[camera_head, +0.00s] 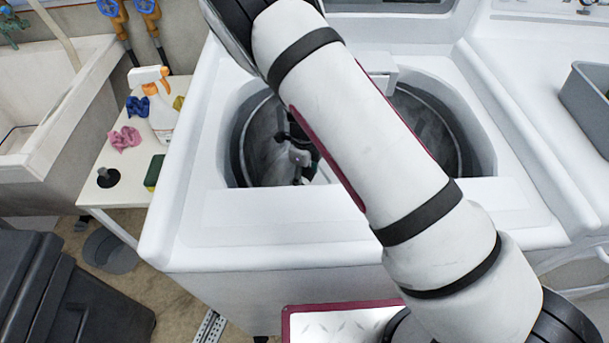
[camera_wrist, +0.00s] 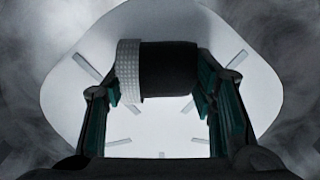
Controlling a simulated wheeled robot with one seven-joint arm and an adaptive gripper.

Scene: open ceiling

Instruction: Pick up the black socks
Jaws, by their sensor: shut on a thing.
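The black socks (camera_wrist: 168,68) show in the wrist view as a dark roll with a pale, dotted band at its left end. They lie between the fingers of my gripper (camera_wrist: 158,88), which is shut on them. Behind them is the pale bottom of the washer drum, with short radial ribs. In the head view my gripper (camera_head: 298,155) is down inside the open drum (camera_head: 255,135) of the white washing machine (camera_head: 200,215). My arm crosses in front of the drum, and the socks cannot be made out there.
The round drum wall surrounds my gripper. A small white table at left holds a spray bottle (camera_head: 160,110), a pink cloth (camera_head: 124,138), a sponge (camera_head: 153,172) and a black item (camera_head: 108,178). A grey bin (camera_head: 590,100) stands at right. A dark container (camera_head: 70,300) is at lower left.

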